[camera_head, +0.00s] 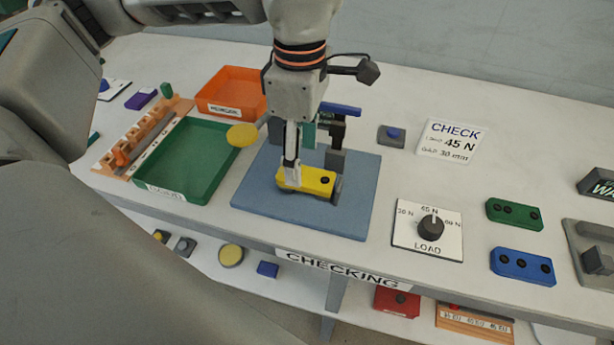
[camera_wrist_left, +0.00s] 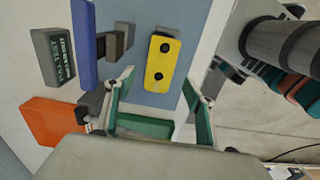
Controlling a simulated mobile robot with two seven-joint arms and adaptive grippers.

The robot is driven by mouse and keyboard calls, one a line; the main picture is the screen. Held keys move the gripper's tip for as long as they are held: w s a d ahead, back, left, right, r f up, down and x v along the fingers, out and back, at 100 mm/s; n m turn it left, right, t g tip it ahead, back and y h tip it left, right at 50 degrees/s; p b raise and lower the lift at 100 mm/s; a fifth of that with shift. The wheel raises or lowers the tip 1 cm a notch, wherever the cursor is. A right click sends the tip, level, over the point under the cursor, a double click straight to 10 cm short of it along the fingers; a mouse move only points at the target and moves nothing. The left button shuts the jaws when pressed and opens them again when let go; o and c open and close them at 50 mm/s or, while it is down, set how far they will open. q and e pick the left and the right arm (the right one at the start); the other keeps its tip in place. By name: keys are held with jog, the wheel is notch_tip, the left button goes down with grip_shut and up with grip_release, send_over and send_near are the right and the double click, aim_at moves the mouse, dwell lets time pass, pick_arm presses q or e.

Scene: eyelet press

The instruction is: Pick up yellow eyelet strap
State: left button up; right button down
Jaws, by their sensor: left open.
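The yellow eyelet strap (camera_head: 318,182) has two dark holes and lies on the blue-grey pad, at the foot of the small press (camera_head: 336,135) with a blue lever. My left gripper (camera_head: 296,178) is above the strap, pointing down, and partly covers its left end in the head view. In the left wrist view the strap (camera_wrist_left: 160,60) shows just beyond the open fingers (camera_wrist_left: 158,82), with nothing held between them. Whether a fingertip touches the strap cannot be told. My right gripper is not in view.
The pad (camera_head: 357,212) lies on a white table. A green tray (camera_head: 205,150) and an orange tray (camera_head: 240,85) are to its left. A load dial (camera_head: 430,228), a green strap (camera_head: 514,214) and a blue strap (camera_head: 522,266) are to its right.

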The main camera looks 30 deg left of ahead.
aim_at(303, 175)
pick_arm(q)
notch_tip(303, 175, down, 4)
jog(key=c, duration=1.2)
jog(key=shift+r, duration=0.1)
